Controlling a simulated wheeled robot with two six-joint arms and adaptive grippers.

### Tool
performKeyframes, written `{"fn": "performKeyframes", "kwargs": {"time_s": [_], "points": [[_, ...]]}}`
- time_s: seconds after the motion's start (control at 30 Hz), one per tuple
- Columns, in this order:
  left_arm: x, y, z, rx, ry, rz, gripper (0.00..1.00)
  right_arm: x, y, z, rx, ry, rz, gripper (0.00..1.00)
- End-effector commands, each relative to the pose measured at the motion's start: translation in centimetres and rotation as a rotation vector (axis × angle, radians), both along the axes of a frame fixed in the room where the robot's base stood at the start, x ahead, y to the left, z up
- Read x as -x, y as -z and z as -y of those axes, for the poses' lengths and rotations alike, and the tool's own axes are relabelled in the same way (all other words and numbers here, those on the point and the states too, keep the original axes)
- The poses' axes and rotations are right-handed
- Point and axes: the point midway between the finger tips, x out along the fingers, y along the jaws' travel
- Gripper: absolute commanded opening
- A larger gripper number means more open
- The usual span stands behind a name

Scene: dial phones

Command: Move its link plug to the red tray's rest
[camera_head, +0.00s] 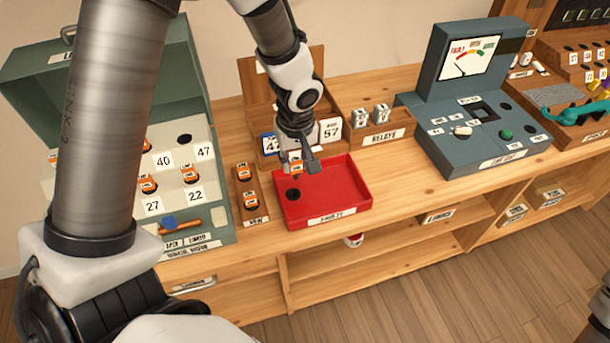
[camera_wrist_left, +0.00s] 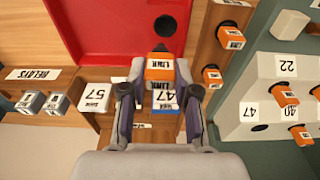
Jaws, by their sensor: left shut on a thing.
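My left gripper (camera_head: 298,163) is over the back left part of the red tray (camera_head: 345,183). It is shut on an orange link plug (camera_wrist_left: 160,68) with a white LINK label, which shows between the fingertips in the left wrist view. In the head view the plug is partly hidden by the fingers. The tray's rest, a dark round hole (camera_head: 293,195), is empty and lies just in front of the plug. It also shows in the left wrist view (camera_wrist_left: 165,25), apart from the plug. My right gripper is not in view.
A narrow wooden rack (camera_head: 246,207) with orange link plugs stands left of the tray. Beyond it is a green case (camera_head: 222,200) with numbered plugs. Number cards and a relay box (camera_head: 382,137) stand behind the tray. A grey meter tester (camera_head: 480,160) is at right, with bare wood between.

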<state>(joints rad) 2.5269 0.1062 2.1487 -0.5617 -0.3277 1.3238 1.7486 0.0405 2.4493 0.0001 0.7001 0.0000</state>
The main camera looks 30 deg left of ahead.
Motion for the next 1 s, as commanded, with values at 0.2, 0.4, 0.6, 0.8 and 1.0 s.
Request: {"fn": "performKeyframes", "kwargs": {"time_s": [0.2, 0.4, 0.6, 0.8, 1.0], "points": [[-0.3, 0.8, 0.0, 0.0, -0.003, 0.0, 0.05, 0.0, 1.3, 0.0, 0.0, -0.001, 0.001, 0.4], [-0.3, 3.1, 0.0, 0.0, -0.003, 0.0, 0.05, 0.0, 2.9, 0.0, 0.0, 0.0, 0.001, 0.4], [-0.3, 5.7, -0.1, 0.0, -0.003, 0.002, 0.05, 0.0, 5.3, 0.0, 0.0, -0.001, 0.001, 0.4], [-0.3, 6.2, -0.1, 0.0, -0.003, 0.002, 0.05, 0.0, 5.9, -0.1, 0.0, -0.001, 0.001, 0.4], [-0.3, 6.1, -0.1, 0.0, -0.003, 0.002, 0.05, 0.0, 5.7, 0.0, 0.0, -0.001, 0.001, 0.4]]}}
